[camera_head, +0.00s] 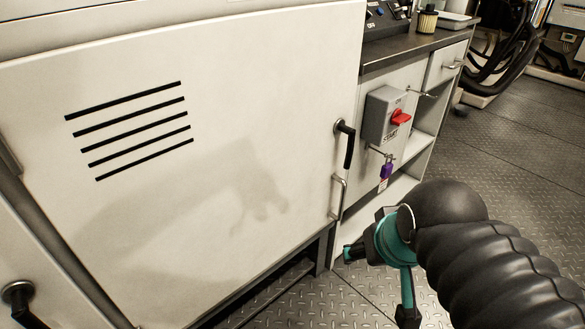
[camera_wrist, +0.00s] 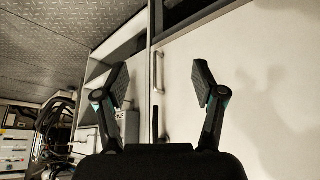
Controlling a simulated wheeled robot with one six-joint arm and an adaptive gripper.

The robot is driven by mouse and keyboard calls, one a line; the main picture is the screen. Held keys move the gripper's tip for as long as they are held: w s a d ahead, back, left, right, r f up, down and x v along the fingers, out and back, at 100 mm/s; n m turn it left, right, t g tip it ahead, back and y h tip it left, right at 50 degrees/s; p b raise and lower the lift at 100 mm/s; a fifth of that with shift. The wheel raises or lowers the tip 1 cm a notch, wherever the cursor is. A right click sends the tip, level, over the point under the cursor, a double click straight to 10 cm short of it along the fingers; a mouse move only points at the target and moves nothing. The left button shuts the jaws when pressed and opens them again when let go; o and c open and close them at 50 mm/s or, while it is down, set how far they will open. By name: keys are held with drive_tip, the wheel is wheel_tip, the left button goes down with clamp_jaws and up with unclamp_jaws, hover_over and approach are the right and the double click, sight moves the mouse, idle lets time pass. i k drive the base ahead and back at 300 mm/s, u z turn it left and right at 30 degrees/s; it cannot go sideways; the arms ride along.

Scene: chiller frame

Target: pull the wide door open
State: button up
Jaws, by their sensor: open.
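The wide door (camera_head: 230,140) is a large off-white panel with several black vent slots, and it looks closed. A black lever handle (camera_head: 346,145) hangs downward at its right edge. A silver bar handle (camera_head: 338,197) sits just below the lever. In the wrist view the door (camera_wrist: 250,60) fills the right side, with the silver bar (camera_wrist: 158,72) and the dark lever (camera_wrist: 155,124) showing between the fingers. My gripper (camera_head: 379,284) is open and empty, low and to the right of the handles, apart from the door. The wrist view shows its two spread fingers (camera_wrist: 161,82).
A grey switch box (camera_head: 385,115) with a red knob and a purple padlock (camera_head: 386,168) is on the cabinet right of the door. A worktop (camera_head: 420,45) runs above it. The metal floor (camera_head: 520,150) is clear at right.

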sight(177, 163)
drive_tip(key=u, duration=0.4)
drive_tip(key=k, duration=1)
drive_tip(key=z, duration=0.2)
drive_tip(key=i, duration=0.55)
drive_tip(key=z, duration=0.15)
